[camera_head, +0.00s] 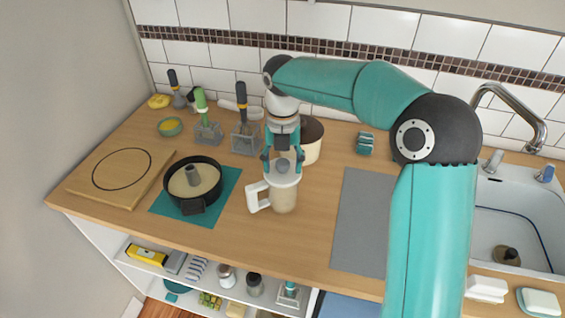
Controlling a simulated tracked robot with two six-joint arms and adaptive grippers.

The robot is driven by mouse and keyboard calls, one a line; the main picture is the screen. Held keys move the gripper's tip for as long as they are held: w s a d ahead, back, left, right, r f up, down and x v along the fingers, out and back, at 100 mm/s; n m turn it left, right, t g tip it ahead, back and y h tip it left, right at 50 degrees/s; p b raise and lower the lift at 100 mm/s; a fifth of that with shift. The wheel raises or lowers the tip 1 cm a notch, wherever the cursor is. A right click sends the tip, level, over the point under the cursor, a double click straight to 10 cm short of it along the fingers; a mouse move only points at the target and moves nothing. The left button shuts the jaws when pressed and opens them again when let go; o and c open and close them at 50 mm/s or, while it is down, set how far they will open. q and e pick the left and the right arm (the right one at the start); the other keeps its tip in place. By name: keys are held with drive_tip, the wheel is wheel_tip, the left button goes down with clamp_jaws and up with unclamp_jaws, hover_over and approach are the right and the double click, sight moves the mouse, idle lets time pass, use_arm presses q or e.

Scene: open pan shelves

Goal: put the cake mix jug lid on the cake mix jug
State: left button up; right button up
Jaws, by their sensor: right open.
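The cake mix jug (284,200) stands upright on the wooden counter, with beige contents and a white handle on its left. The pale cake mix jug lid (284,178), with a round grey knob, is at the jug's mouth and looks level. Whether it is fully seated cannot be told. My right gripper (283,163) is directly above the jug, pointing down. Its fingers are open, one on each side of the knob. My left gripper is not in view.
A dark ring cake pan (194,185) sits on a teal mat (230,194) left of the jug. A wooden board (88,188) lies farther left. A cream pot (313,142) is behind the gripper. A grey mat (355,235) is empty; the sink (510,225) is right.

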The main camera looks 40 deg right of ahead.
drive_tip(key=shift+r, duration=0.2)
drive_tip(key=shift+r+p, duration=2.55)
drive_tip(key=shift+r, duration=1.25)
wheel_tip(320, 180, up, 12)
drive_tip(key=shift+f, duration=0.1)
